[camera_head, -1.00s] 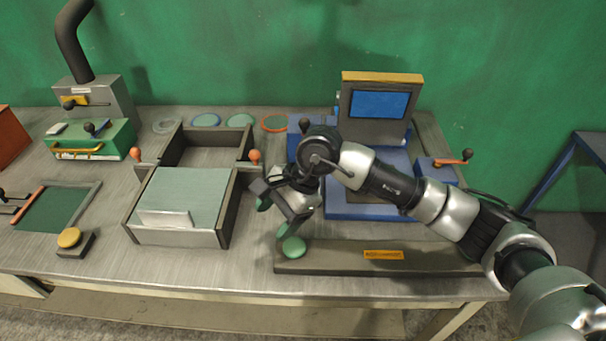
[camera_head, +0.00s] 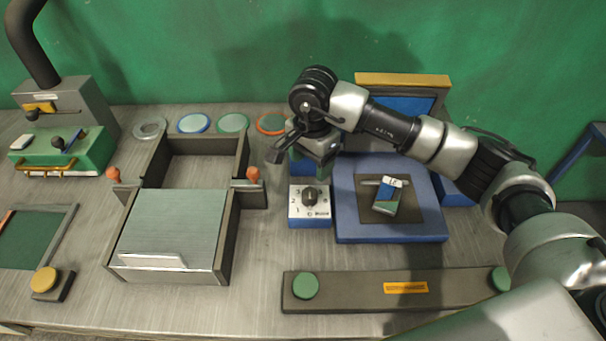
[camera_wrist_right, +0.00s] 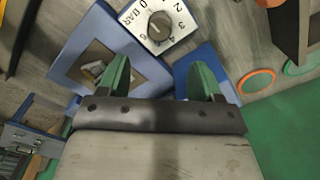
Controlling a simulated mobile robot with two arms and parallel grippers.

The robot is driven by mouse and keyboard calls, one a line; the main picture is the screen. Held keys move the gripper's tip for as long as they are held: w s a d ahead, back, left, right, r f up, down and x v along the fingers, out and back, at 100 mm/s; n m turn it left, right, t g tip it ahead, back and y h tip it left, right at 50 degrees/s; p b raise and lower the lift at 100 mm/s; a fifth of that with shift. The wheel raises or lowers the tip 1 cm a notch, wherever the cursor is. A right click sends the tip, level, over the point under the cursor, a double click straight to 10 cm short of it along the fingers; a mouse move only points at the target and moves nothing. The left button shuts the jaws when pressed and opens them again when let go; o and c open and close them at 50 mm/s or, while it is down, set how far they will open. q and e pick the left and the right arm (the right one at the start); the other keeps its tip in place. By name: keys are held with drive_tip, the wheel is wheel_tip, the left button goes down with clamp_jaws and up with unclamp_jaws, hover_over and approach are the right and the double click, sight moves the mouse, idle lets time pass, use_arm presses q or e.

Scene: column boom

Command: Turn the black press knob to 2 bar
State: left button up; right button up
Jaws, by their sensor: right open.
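The black press knob (camera_head: 310,197) sits on a white dial plate with numbers and "BAR", on top of a small blue box (camera_head: 309,222) left of the press. The knob also shows in the right wrist view (camera_wrist_right: 160,25), at the top, beyond the fingertips. I cannot tell for sure which number it points to. My right gripper (camera_head: 305,152) is above and behind the knob box, apart from the knob. Its green-padded fingers (camera_wrist_right: 160,78) are open with nothing between them. My left gripper is not in view.
The blue press base (camera_head: 345,225) holds a small labelled part (camera_head: 386,197) on its plate. A grey bar (camera_head: 345,290) with green buttons lies in front. A grey tray with orange-knobbed handles (camera_head: 172,230) stands left. Bare bench lies between tray and knob box.

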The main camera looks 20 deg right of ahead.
sight(310, 192)
drive_tip(key=shift+w+f, duration=0.25)
drive_tip(key=f+p, duration=0.1)
drive_tip(key=f, duration=0.1)
drive_tip(key=s+f, duration=0.1)
drive_tip(key=f, duration=0.1)
drive_tip(key=shift+s+f+p, duration=0.1)
drive_tip(key=shift+f+p, duration=0.25)
drive_tip(key=f, duration=0.3)
drive_tip(key=f+p, duration=0.1)
drive_tip(key=f, duration=0.1)
drive_tip(key=shift+w, duration=0.3)
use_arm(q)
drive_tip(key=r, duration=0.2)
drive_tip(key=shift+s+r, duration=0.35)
use_arm(e)
drive_tip(key=shift+f, duration=0.2)
drive_tip(key=c, duration=0.9)
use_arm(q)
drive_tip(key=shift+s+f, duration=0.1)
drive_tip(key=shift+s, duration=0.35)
